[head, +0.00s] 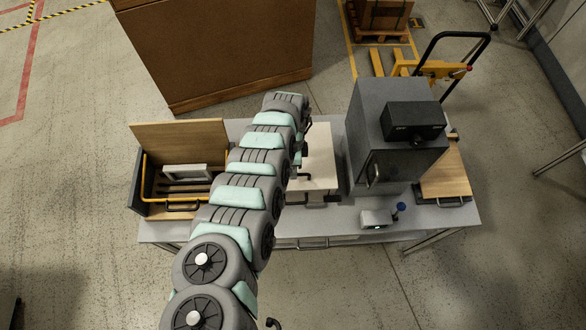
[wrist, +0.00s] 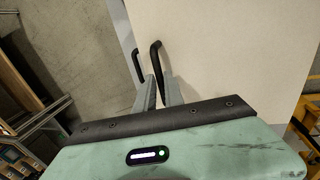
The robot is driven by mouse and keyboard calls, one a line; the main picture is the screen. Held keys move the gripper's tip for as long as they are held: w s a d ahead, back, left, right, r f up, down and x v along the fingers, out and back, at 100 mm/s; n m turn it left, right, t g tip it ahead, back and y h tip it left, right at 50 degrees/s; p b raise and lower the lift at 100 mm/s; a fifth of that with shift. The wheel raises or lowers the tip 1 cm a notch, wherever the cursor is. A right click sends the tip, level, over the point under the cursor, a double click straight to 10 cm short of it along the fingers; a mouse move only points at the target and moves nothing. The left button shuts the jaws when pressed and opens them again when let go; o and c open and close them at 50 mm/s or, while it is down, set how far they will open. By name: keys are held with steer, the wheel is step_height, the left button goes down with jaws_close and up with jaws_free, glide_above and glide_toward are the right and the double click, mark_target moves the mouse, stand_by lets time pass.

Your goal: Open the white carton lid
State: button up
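The white carton (head: 318,165) stands on the table, partly behind my arm in the head view. Its pale flat top, which looks closed, fills much of the wrist view (wrist: 235,60). My gripper (wrist: 157,85) is at the left edge of this pale surface in the wrist view. Its two grey fingers stand close together beside a dark bent bar (wrist: 155,58), which looks like a handle. I cannot tell whether the fingers hold the bar or are only around it. In the head view my arm hides the gripper's fingertips.
A grey cabinet (head: 368,130) with a black box (head: 413,121) on top stands right of the carton. An open wooden box (head: 180,135) is at the table's left. A small device with a blue-knobbed lever (head: 376,219) sits at the front.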

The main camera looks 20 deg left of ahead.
jaws_close()
stand_by(0.3)
stand_by(0.8)
